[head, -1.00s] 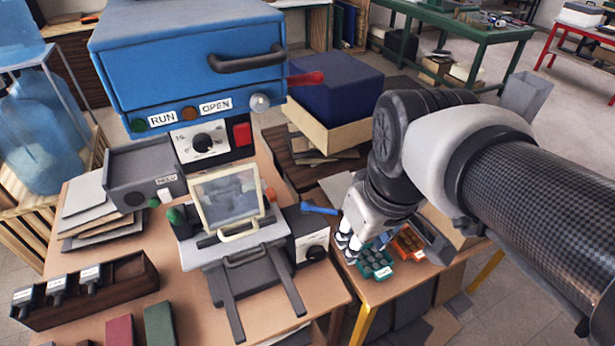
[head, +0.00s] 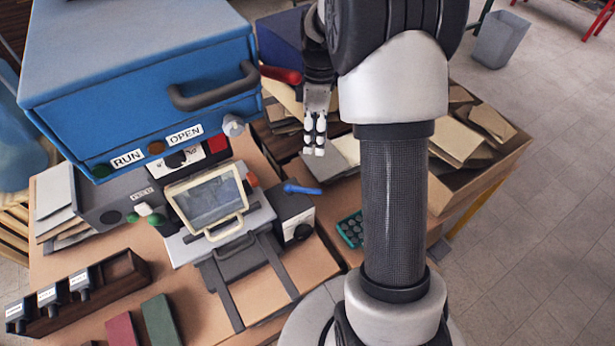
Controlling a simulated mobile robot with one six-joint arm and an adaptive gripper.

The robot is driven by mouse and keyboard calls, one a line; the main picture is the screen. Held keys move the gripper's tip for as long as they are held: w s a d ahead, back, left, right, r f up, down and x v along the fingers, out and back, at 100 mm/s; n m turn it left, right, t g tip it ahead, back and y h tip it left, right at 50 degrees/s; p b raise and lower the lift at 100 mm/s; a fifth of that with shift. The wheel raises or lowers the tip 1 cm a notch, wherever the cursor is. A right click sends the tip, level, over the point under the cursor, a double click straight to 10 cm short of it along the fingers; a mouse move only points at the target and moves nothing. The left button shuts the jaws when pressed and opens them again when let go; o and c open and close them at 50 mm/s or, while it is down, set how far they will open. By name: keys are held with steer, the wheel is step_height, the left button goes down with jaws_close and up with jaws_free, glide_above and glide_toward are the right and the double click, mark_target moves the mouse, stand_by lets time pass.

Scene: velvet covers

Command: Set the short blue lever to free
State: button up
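The short blue lever (head: 303,190) sits on top of a small dark box with a dial (head: 292,214), at the right side of the press-like fixture. The lever lies nearly level, its free end pointing right. No free mark can be read near it. My gripper (head: 314,152) hangs fingers down above and behind the lever in the picture, apart from it. Its two fingers are side by side, with their pale tips together and nothing between them.
A clear-windowed frame (head: 208,203) is left of the blue lever. A teal tray (head: 350,229) is at right, partly behind my arm. Cardboard pieces (head: 455,140) lie at far right.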

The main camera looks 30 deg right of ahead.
mark_target(313, 189)
steer(key=f+b, duration=0.1)
steer(key=f, duration=0.4)
steer(key=s+a+f+b, duration=0.1)
steer(key=f+b, duration=0.1)
steer(key=f, duration=0.3)
steer(key=s+a+f+b, duration=0.1)
steer(key=f, duration=0.4)
steer(key=shift+s+f, duration=0.15)
steer(key=shift+s, duration=0.05)
jaws_close()
